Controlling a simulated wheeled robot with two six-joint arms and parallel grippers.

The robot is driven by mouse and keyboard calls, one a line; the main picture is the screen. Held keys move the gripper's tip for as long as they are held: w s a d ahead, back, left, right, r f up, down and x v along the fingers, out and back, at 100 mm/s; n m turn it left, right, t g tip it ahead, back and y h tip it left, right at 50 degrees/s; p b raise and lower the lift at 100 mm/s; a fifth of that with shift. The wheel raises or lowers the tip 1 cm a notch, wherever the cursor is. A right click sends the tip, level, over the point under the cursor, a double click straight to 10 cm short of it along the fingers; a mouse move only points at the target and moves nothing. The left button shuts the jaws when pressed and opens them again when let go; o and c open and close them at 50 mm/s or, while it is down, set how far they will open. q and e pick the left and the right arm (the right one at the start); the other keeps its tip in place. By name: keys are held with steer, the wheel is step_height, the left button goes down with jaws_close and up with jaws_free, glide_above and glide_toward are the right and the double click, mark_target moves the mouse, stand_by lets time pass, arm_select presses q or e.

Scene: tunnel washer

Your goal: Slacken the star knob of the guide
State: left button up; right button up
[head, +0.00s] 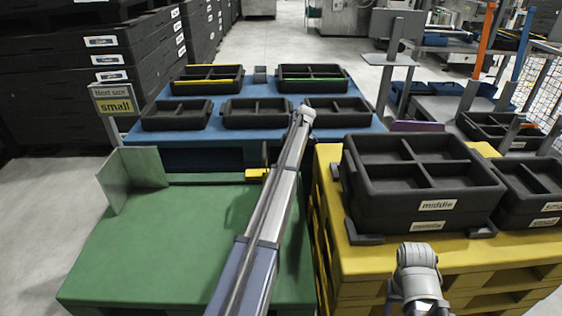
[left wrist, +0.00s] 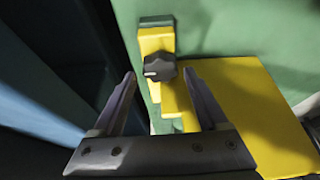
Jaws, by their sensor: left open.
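The star knob (left wrist: 158,67) is a small dark knob with a pale mark, on an upright yellow bracket of the guide (left wrist: 157,38) in the left wrist view. A wider yellow plate (left wrist: 255,110) lies beside it. My left gripper (left wrist: 160,77) is open, its fingers on either side of the knob's line and the knob just past the tips; contact cannot be told. In the head view the yellow guide part (head: 257,174) shows at the back edge of the green table (head: 150,245), partly behind my left arm; the knob cannot be made out.
A sign (head: 114,101) reads "Next size small". A green upright plate (head: 133,180) stands on the table's left. Black trays sit on the blue pallet (head: 200,140) behind. Black crates marked "middle" (head: 425,185) and "small" stand on the yellow pallet (head: 375,258) at right.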

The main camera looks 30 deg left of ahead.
arm_select(q)
steer(key=p+v, duration=0.4)
steer(key=v, duration=0.2)
steer(key=shift+p, duration=0.4)
